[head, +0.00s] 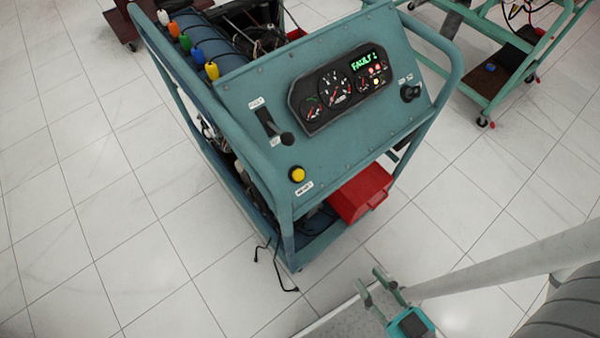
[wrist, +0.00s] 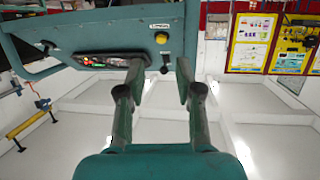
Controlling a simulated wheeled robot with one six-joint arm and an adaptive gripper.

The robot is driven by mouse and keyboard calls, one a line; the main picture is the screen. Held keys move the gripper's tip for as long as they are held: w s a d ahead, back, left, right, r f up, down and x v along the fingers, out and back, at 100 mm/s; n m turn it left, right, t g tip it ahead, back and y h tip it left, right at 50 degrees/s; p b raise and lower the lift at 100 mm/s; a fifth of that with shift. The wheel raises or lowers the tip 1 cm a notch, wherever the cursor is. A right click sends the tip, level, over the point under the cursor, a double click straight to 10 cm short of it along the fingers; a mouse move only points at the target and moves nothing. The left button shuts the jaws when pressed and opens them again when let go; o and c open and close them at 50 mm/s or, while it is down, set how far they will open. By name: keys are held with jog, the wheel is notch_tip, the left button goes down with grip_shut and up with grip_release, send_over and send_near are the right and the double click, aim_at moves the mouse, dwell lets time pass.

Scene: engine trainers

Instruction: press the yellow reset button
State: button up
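The yellow reset button (head: 298,174) sits at the lower left corner of the sloped blue-green panel (head: 240,90) of the engine trainer, above a small white label. In the wrist view the yellow button (wrist: 161,38) shows at the upper middle, beyond and between my fingers. My gripper (head: 377,285) is at the bottom right of the head view, well apart from the panel and the button. Its two fingers are spread with nothing between them, and the wrist view (wrist: 158,78) also shows the gap. The button is not covered.
The panel carries a black lever (head: 272,127), a gauge cluster (head: 338,88) reading FAULT and a black key knob (head: 409,92). A tubular frame rail (head: 448,60) borders it. A red box (head: 360,192) sits below. Another trainer frame (head: 500,90) stands upper right. Tiled floor is clear at left.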

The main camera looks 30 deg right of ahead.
grip_shut()
dwell(1.0)
